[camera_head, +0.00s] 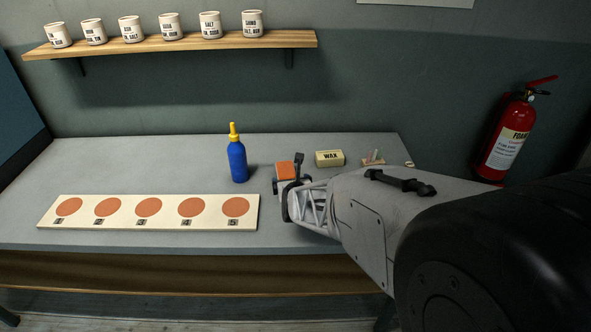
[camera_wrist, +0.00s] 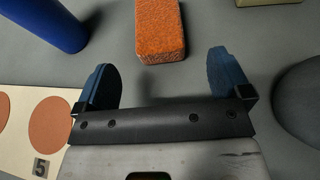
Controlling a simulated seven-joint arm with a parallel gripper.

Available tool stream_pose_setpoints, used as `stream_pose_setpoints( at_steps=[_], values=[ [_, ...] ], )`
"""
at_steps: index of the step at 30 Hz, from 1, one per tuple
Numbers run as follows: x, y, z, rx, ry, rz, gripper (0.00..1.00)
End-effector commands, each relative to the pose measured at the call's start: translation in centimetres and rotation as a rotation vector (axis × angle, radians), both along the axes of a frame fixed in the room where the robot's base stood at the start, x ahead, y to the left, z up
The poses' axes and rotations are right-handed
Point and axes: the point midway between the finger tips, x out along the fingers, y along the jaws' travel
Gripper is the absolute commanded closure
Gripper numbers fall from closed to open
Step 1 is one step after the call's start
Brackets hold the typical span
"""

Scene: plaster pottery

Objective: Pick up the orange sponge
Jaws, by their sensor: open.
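The orange sponge (camera_head: 285,170) lies on the grey table, between the blue bottle and the WAX block. In the wrist view the sponge (camera_wrist: 160,30) is a rough orange block at the top centre, just beyond the fingertips and roughly in line with the gap between them. My gripper (camera_wrist: 168,72) is open, with its two blue-padded fingers apart and nothing between them. In the head view my gripper (camera_head: 288,180) is close to the sponge, and my arm reaches in from the right. The fingers partly hide the sponge's right and lower sides there.
A blue bottle (camera_head: 237,160) with a yellow cap stands left of the sponge. A WAX block (camera_head: 330,158) lies right and behind. A board (camera_head: 150,220) with numbered orange discs lies front left. Small sticks (camera_head: 374,157) lie further right. A shelf (camera_head: 180,43) holds several jars above.

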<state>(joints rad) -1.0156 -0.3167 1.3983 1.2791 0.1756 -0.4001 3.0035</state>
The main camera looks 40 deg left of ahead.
Motion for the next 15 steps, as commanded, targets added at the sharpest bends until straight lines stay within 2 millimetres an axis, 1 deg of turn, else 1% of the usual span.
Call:
stream_pose_setpoints(
  at_steps=[15],
  values=[
    [0.18, 0.41, -0.23, 0.005, 0.003, -0.001, 0.04]
  ],
)
